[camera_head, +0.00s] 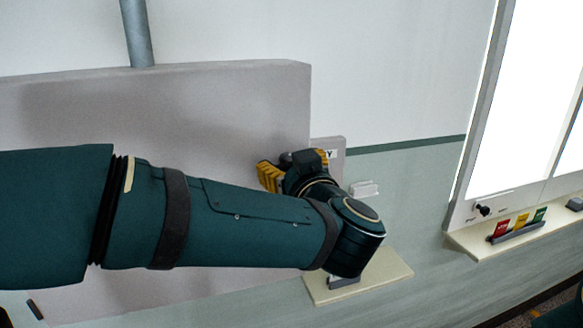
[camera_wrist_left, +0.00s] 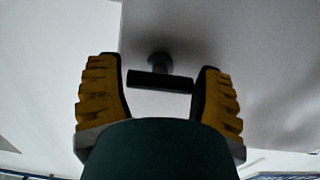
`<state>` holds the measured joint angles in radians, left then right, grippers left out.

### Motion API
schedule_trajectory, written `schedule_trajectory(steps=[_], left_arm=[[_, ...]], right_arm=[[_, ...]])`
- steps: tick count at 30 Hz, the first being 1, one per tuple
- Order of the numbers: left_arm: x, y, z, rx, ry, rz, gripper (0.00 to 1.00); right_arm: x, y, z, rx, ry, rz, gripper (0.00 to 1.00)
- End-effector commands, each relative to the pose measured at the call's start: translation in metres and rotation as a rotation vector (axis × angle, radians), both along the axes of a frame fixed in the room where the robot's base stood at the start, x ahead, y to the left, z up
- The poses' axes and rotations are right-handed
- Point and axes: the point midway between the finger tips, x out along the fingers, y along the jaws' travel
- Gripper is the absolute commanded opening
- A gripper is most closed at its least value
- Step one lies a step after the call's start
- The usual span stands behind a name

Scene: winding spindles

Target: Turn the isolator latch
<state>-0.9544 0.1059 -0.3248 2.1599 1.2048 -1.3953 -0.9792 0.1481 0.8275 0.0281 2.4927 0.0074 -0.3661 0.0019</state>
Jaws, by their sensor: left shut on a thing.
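The isolator latch shows in the left wrist view as a dark crossbar (camera_wrist_left: 160,81) on a short round stem (camera_wrist_left: 160,62) that meets a pale grey surface. The bar lies nearly level in that view. My left gripper (camera_head: 295,166), with yellow ribbed fingers, is shut on the bar, one finger at each end. In the head view my left arm and wrist hide the latch. A grey panel (camera_head: 330,144) with a partly covered label stands behind the gripper. My right gripper is not in view.
A large grey block (camera_head: 200,95) stands left of the gripper, with a pipe (camera_head: 137,35) above it. A cream ledge (camera_head: 388,276) is below my wrist. At right are a bright window (camera_head: 525,90), a small black knob (camera_head: 483,210) and coloured cards (camera_head: 521,220) on a sill.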

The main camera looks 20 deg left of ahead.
Motion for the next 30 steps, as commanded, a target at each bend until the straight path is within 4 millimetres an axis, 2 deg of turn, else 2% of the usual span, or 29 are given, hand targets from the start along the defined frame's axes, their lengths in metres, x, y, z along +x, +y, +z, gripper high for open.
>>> schedule_trajectory(steps=[21,30], left_arm=[[0.000,0.001,-0.004,-0.544,-0.368,0.002,0.34],[0.000,0.001,-0.004,-0.780,-0.528,0.002,0.34]], right_arm=[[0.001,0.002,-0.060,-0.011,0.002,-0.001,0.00],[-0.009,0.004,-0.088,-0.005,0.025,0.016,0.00]])
